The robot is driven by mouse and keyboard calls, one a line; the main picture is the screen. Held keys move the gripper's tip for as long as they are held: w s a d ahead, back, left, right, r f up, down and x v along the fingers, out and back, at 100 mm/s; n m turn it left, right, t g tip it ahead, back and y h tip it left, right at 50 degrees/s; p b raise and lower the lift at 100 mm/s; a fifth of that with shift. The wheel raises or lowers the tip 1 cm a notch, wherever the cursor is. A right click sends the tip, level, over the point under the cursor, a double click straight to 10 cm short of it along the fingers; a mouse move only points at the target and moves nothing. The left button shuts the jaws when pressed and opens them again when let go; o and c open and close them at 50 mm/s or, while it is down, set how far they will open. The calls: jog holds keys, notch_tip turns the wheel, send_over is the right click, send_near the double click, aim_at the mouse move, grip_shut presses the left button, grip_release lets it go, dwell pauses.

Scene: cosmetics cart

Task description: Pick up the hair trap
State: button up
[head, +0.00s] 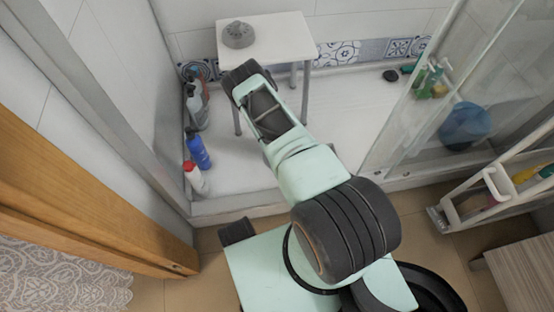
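The hair trap appears to be the small grey, round, domed object (238,35) on the left part of a white stool top (281,40). My arm reaches up from the bottom of the head view toward the stool. The dark end of my arm, with my gripper (241,74), is just below the grey object in the picture, near the stool's front left edge. A gap shows between them in the picture. The fingers cannot be made out clearly, so I cannot tell whether they are open or shut.
Several bottles, including a blue one (198,152) and a white one with a red cap (195,178), stand left on the shower floor. A glass panel (440,90) is at right, with a blue bowl (465,126) behind it. A white cart (500,190) stands right.

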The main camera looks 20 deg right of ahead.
jog(key=shift+w+d+f, duration=0.1)
jog(key=shift+f, duration=0.2)
jog(key=shift+c, duration=0.4)
grip_shut()
jog(key=shift+r, duration=0.15)
